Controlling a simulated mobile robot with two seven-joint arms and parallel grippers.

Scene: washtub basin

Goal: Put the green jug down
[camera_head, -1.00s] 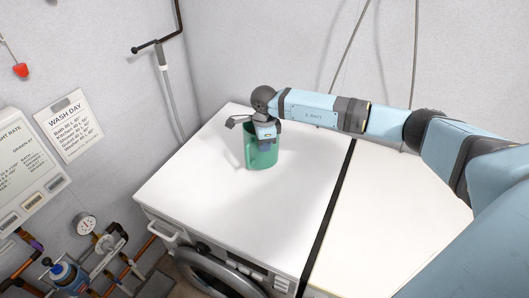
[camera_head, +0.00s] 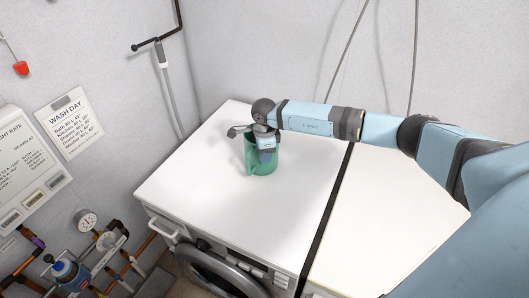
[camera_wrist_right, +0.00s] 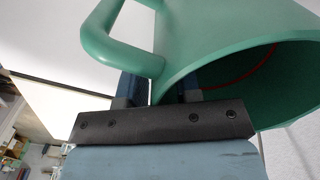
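The green jug (camera_head: 263,164) is upright over the white top of the left washing machine (camera_head: 215,185). I cannot tell whether its base touches the top. My right gripper (camera_head: 266,146) reaches down to its rim from above, shut on the jug's wall. In the right wrist view the jug (camera_wrist_right: 225,45) fills the upper right, with its handle (camera_wrist_right: 105,35) to the left. The fingers (camera_wrist_right: 160,90) straddle the rim close to the handle, one outside and one inside the jug. My left gripper is not in view.
A second white top (camera_head: 385,215) lies to the right, across a dark gap (camera_head: 325,220). A grey hose (camera_head: 170,95) hangs on the wall behind left. The white top around the jug is clear.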

